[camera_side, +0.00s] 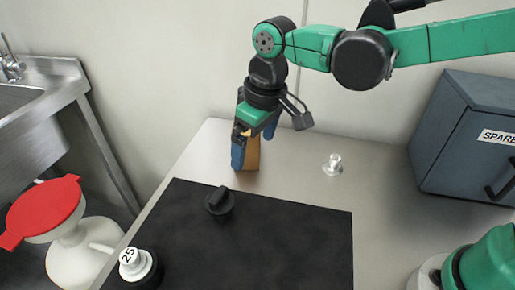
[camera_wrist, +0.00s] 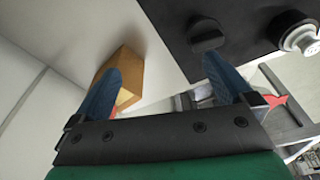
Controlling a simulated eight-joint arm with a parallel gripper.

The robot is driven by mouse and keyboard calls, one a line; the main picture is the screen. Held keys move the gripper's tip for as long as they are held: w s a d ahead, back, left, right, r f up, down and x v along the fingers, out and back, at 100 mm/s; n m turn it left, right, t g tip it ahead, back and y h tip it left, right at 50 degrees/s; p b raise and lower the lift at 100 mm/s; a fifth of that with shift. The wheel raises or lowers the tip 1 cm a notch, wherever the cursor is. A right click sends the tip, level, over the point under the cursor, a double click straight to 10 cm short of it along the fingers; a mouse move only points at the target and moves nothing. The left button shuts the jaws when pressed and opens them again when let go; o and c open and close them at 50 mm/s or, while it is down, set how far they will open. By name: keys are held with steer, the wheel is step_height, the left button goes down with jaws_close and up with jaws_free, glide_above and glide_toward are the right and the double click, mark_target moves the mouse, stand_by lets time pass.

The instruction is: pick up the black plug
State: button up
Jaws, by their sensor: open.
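The black plug (camera_side: 219,202), a round base with a raised grip ridge, stands near the back left of the black mat (camera_side: 280,235). In the wrist view the plug (camera_wrist: 206,36) is at the upper right, beyond the tip of the right-hand finger. My gripper (camera_side: 254,150) is open above the table behind the mat, up and to the right of the plug in the side view. Its blue fingers (camera_wrist: 160,62) are spread, with no plug between them. Contact with the block beside them cannot be told.
A tan block (camera_side: 253,152) stands by my fingers and also shows in the wrist view (camera_wrist: 125,72). A white-topped knob marked 25 (camera_side: 133,262) stands at the mat's front left. A clear small object (camera_side: 333,166) and a blue cabinet (camera_side: 462,135) are right. The mat's middle is clear.

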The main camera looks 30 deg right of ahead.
mark_target(219, 194)
steer(key=shift+n+g+h, duration=0.4)
steer(key=shift+n+g, duration=0.5)
steer(key=a+f, duration=0.1)
steer(key=a, duration=0.1)
steer(key=a+f, duration=0.3)
steer(key=a, duration=0.2)
steer(key=shift+w+f, duration=0.15)
steer(key=shift+f, duration=0.1)
steer(key=shift+a+f, duration=0.1)
steer(key=shift+f, duration=2.8)
steer(key=c, duration=1.3)
